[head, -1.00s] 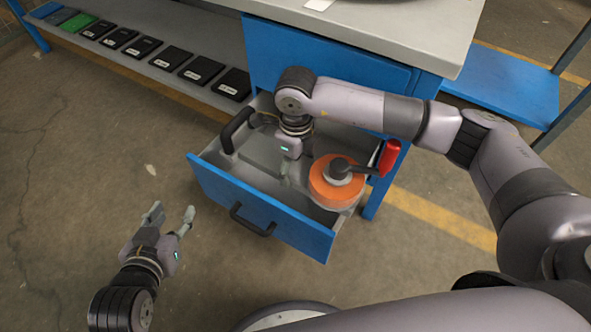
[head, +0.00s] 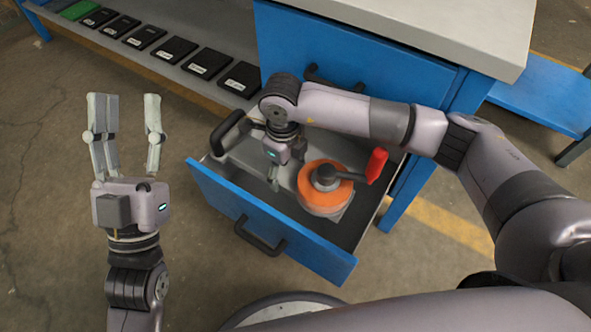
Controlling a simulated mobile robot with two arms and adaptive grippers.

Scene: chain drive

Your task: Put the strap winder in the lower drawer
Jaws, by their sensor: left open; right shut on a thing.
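The strap winder lies in the open lower drawer (head: 312,259). Its orange reel (head: 341,192) has a dark crank with a red grip (head: 376,165), and a black handle (head: 226,133) shows at the left end. My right gripper (head: 273,182) points down inside the drawer, left of the reel, and is shut on the winder; its exact grip is partly hidden. My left gripper (head: 127,125) is open and empty, raised over the floor left of the drawer, fingers pointing up in the picture.
The blue workbench cabinet has a closed upper drawer (head: 375,70) above the open one. A low shelf (head: 150,68) with several black boxes (head: 210,62) runs to the left. My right arm crosses above the drawer. The floor at the left is free.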

